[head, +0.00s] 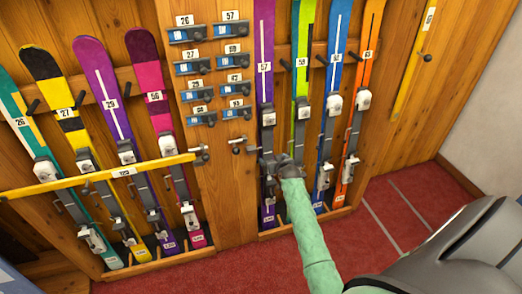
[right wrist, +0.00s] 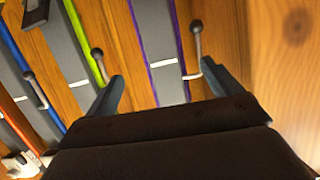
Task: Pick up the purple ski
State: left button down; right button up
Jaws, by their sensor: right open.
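Two purple skis are in the head view. The one tagged 57 (head: 264,50) stands upright in the right-hand rack, left of the green ski. The other, tagged 29 (head: 105,80), leans in the left rack behind a yellow bar. My right gripper (head: 276,165) is at the lower binding of ski 57, partly covering it. In the right wrist view, its fingers (right wrist: 165,88) are apart, with a grey, purple-edged ski (right wrist: 158,45) in line between them. I cannot tell whether they touch it. My left gripper is out of view.
The yellow bar (head: 100,176) crosses the left rack's skis. Green (head: 301,60), blue (head: 337,60) and orange (head: 367,60) skis stand close on the right. A peg (right wrist: 196,38) sits near one finger. Numbered hooks fill the middle panel; red carpet (head: 390,225) is open at right.

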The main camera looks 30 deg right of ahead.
aim_at(268, 154)
jog(key=shift+x, duration=1.1)
jog(key=shift+w+d+f+p, duration=0.1)
jog(key=shift+w+p, duration=0.25)
jog(key=shift+w, duration=0.2)
jog(key=p+x, duration=0.1)
jog(key=x, duration=0.3)
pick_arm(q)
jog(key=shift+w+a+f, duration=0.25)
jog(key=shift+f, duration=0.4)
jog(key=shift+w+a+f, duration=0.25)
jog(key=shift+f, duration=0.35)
pick_arm(e)
jog(key=shift+w+f, duration=0.25)
jog(key=c, duration=1.9)
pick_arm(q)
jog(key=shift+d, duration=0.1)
pick_arm(e)
jog(key=shift+w+r, duration=0.1)
jog(key=shift+r, duration=0.05)
grip_shut()
